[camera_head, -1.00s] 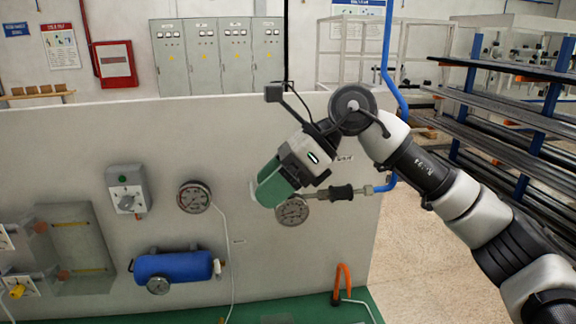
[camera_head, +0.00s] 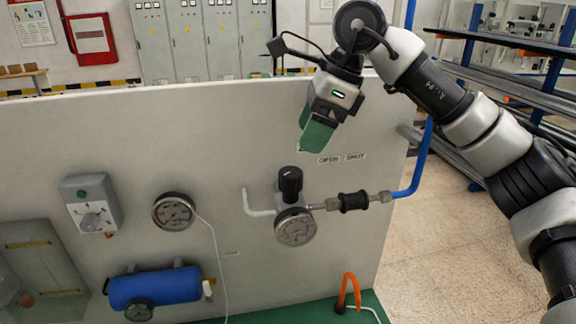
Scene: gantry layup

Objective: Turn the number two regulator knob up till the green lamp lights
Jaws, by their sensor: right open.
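A regulator with a black knob (camera_head: 290,183) on top and a round gauge (camera_head: 296,227) below is mounted on the pale panel (camera_head: 150,135). I cannot read a number on it. My right gripper (camera_head: 316,136), with green fingers, is open and empty, above and slightly right of the knob, apart from it. Its fingers overlap in this view. A grey box (camera_head: 90,205) at the left carries a small green lamp (camera_head: 82,194), which looks dull, and a selector dial (camera_head: 91,220). My left gripper is not in view.
A second gauge (camera_head: 173,212) and a blue tank (camera_head: 155,287) are left of the regulator. A blue pipe (camera_head: 417,160) joins it from the right. An orange hook (camera_head: 348,290) stands below, on a green surface. OPEN and SHUT labels sit above the knob.

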